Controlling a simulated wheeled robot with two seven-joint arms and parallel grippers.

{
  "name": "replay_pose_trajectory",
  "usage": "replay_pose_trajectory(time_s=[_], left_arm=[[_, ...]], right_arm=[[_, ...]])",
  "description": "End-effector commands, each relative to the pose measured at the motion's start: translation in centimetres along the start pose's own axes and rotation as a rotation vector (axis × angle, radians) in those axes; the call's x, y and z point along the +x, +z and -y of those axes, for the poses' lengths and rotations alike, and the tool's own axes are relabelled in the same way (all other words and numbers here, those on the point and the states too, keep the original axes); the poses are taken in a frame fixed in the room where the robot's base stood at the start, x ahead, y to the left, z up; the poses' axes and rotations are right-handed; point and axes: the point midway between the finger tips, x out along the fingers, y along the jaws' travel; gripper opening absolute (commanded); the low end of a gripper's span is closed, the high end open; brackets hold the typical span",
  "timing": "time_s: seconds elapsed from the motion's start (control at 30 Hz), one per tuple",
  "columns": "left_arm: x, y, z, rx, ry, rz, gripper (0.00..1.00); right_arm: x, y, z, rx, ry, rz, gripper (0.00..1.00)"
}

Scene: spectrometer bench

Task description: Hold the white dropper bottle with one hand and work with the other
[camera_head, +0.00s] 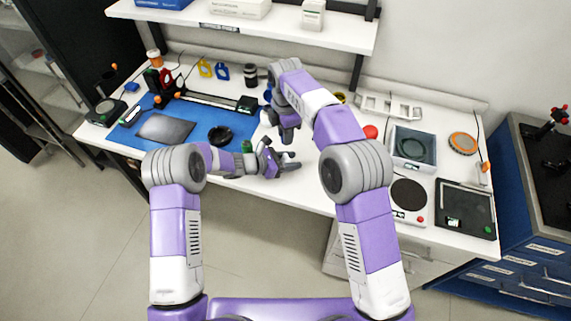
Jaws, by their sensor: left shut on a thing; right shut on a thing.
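My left gripper (289,161) is low at the front edge of the bench, pointing right. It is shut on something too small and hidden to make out. I cannot clearly pick out the white dropper bottle. A small white item (265,117) shows just left of my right gripper, but I cannot tell what it is.
A blue mat (128,137) with a dark plate (165,128) and a black round dish (220,135) lies on the left. A hotplate (408,193), a grey tray (413,148) and a black panel (466,207) fill the right. A shelf (290,33) overhangs the back.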

Motion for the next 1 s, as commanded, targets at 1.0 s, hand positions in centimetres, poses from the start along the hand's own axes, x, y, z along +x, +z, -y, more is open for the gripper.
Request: replay_pose_trajectory(time_s=[1.0], left_arm=[[0.0,0.0,0.0,0.0,0.0,0.0,0.0]], right_arm=[[5.0,0.1,0.1,0.0,0.002,-0.001,0.0]])
